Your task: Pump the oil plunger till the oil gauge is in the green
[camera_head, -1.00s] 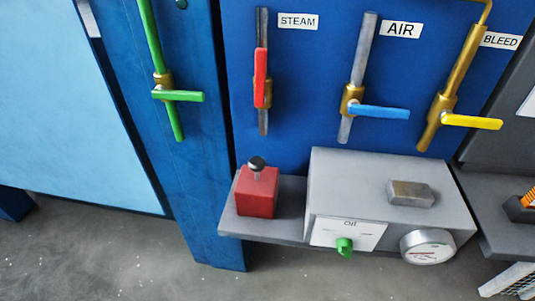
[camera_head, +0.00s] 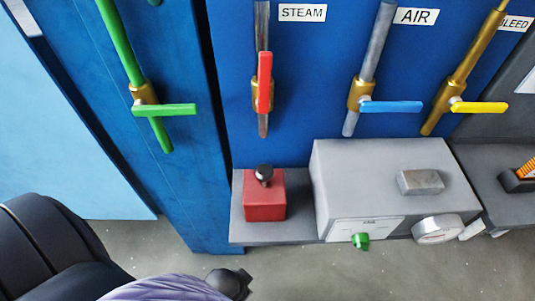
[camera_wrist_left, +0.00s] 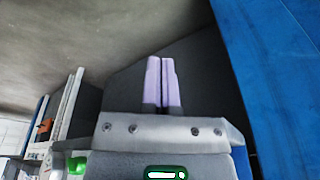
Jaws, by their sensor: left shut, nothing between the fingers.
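The oil plunger, a dark round knob (camera_head: 264,173) on a short stem, stands up from a red block (camera_head: 265,200) on the grey shelf. The oil gauge (camera_head: 437,229) is a round white dial on the front of the grey box, seen too steeply to read its needle. My left arm enters the head view at the lower left, apart from the plunger; its fingertips do not show there. In the left wrist view my left gripper (camera_wrist_left: 161,66) has its lilac fingers together and empty. My right gripper is not in view.
The grey box (camera_head: 345,175) with a green knob (camera_head: 361,241) sits right of the red block. Above are red (camera_head: 264,82), blue (camera_head: 391,107) and yellow (camera_head: 479,107) valve handles. A green handle (camera_head: 164,110) is on the blue post at left. Space above the plunger looks clear.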

